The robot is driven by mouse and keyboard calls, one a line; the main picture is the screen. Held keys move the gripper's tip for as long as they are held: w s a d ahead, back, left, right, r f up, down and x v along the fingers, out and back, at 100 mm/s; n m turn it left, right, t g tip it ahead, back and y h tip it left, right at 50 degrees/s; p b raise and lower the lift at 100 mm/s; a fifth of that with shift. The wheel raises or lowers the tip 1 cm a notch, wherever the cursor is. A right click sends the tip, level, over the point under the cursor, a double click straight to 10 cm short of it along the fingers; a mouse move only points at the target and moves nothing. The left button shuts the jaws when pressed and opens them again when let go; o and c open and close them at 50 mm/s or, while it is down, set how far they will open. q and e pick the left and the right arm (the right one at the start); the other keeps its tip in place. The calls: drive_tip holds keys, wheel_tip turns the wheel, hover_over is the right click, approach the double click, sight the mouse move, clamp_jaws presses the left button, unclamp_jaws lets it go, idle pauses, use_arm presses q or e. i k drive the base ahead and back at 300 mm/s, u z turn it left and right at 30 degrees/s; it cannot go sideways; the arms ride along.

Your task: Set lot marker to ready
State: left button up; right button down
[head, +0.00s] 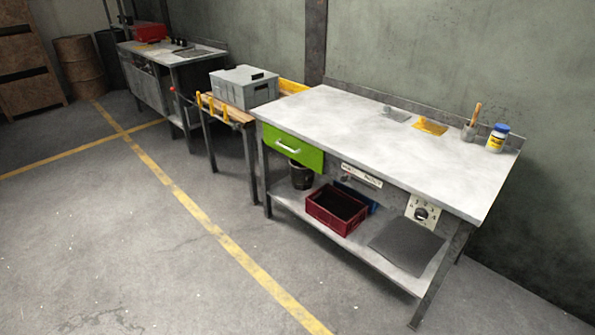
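A white label strip (361,175) with dark and red print is on the front of the grey workbench (350,120), right of the green drawer. A small dark piece (346,180) shows just below its left end. The print is too small to read, so I cannot tell its setting or whether it is the lot marker. A pale plate with a round dark dial (421,214) is farther right on the bench front, with marks around the knob. Neither of my grippers is in view.
The green drawer (293,147) looks shut. A red crate (337,208) and dark mat (407,245) lie on the lower shelf. A blue-capped jar (497,138) stands on the benchtop. A grey crate (244,87) sits on the side table. The floor in front is clear.

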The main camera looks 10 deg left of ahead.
sight(343, 178)
drive_tip(key=u, duration=0.2)
drive_tip(key=i, duration=0.65)
drive_tip(key=z, duration=0.7)
drive_tip(key=i, duration=0.65)
drive_tip(key=z, duration=0.75)
